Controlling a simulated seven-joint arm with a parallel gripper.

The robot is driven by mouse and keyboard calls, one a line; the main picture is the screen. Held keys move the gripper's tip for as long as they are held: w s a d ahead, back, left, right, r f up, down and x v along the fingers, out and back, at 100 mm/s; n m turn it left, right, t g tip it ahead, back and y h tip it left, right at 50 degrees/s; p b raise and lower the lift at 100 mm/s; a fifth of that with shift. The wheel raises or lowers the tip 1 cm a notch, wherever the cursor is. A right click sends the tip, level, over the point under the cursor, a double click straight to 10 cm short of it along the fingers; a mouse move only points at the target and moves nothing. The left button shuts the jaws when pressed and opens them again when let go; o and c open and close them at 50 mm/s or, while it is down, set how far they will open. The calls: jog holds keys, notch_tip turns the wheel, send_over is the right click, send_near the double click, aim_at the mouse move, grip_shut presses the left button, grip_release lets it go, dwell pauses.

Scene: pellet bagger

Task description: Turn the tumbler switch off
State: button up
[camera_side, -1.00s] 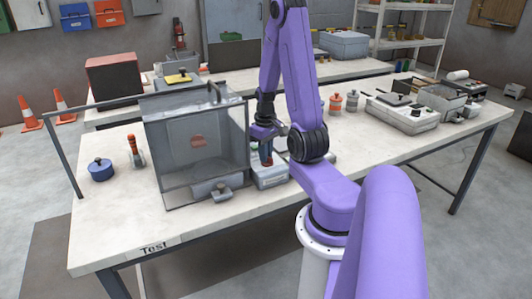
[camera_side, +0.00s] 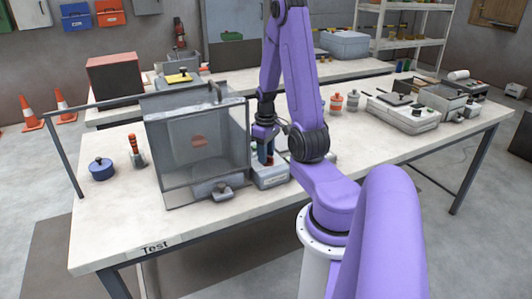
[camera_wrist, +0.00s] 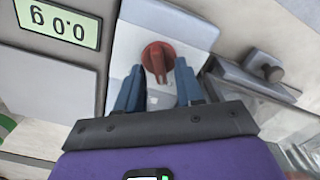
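In the side view my gripper (camera_side: 266,156) points down over a small grey box (camera_side: 270,178) on the bench, right of a clear-walled enclosure (camera_side: 205,160). The knob is hard to make out there behind the fingers.
The enclosure wall stands close to my gripper. The bench front (camera_side: 130,225) is clear.

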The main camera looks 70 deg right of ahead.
dwell(0.3)
notch_tip(320, 180, up, 17)
jog(key=shift+r, duration=0.2)
dwell(0.5)
jog(key=shift+a, duration=0.1)
jog(key=w+a+f+n, duration=0.15)
jog(key=a+n, duration=0.25)
jog(key=a, duration=0.7)
jog(key=a+f+n, duration=0.2)
jog(key=a+n, duration=0.1)
jog(key=a, duration=0.7)
jog(key=s+a+f+n, duration=0.2)
jog(key=s+a+n, duration=0.6)
jog(key=s+a, duration=0.2)
jog(key=shift+a, duration=0.85)
